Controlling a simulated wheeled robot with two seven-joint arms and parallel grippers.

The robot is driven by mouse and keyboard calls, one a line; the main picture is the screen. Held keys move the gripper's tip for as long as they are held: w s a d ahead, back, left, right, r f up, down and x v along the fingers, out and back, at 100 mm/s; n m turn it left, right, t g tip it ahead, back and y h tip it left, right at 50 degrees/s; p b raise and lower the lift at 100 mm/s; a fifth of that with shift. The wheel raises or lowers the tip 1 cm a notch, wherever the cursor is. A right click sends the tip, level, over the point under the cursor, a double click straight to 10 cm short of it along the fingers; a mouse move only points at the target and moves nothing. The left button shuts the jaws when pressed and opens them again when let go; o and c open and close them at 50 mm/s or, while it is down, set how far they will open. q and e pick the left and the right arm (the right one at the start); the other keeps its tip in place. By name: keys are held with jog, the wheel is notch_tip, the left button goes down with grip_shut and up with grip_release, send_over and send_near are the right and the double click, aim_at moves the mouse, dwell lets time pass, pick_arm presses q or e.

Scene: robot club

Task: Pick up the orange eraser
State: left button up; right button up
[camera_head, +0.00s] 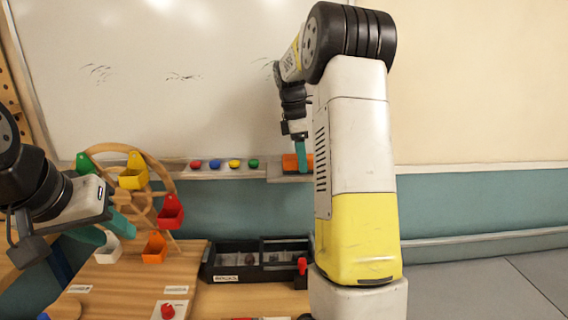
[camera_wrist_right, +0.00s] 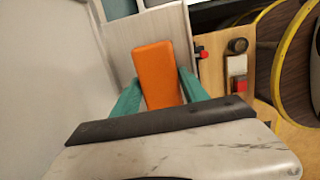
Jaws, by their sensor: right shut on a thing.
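The orange eraser (camera_head: 290,163) is at the right end of the whiteboard's ledge, partly hidden by my right arm in the head view. In the right wrist view the orange eraser (camera_wrist_right: 158,72) lies between the two teal fingers of my right gripper (camera_wrist_right: 158,92). My right gripper (camera_head: 301,158) is shut on it, one finger on each side. Whether it is lifted off the ledge is hard to tell. My left gripper (camera_head: 108,228) is at the left, near the wooden wheel, with teal fingers; it seems empty, and its fingers appear apart.
The ledge (camera_head: 222,174) holds several coloured round magnets (camera_head: 234,164). A wooden wheel (camera_head: 138,205) with coloured buckets stands on the table at left. A black divided tray (camera_head: 235,276) sits below the ledge. The whiteboard (camera_head: 170,110) rises behind. Floor shows free at right.

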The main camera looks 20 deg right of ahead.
jog(key=shift+r, duration=0.15)
jog(key=shift+r, duration=0.6)
notch_tip(320, 180, up, 2)
jog(key=shift+r, duration=0.1)
jog(key=s+a+r, duration=0.1)
jog(key=s+a, duration=0.7)
jog(key=s, duration=0.5)
jog(key=shift+s+a+r, duration=0.15)
jog(key=shift+s+a, duration=0.05)
jog(key=shift+a, duration=0.15)
